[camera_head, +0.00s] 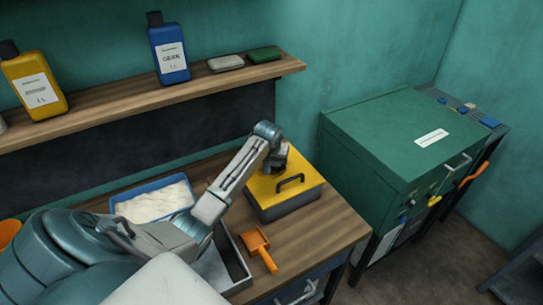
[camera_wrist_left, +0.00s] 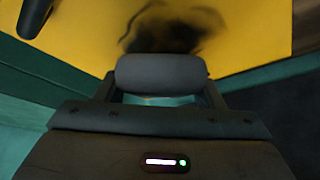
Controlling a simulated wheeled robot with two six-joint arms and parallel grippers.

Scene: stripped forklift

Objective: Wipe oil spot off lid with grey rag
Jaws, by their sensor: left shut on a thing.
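The yellow lid (camera_head: 308,188) with a black handle (camera_head: 291,181) covers a dark box on the wooden bench. In the left wrist view the yellow lid (camera_wrist_left: 95,50) fills the top, with a dark, blurry oil spot (camera_wrist_left: 180,38) on it. My left gripper (camera_head: 276,166) is over the lid's back left part, behind the handle. It is shut on a dark grey, rounded padlike thing, seemingly the grey rag (camera_wrist_left: 160,72), which lies close to the spot. I cannot tell whether the rag touches the lid. My right gripper is not in view.
A blue tray of white material (camera_head: 153,203), an open metal tray (camera_head: 232,256) and an orange scoop (camera_head: 258,247) are on the bench. A green cabinet (camera_head: 400,135) stands right.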

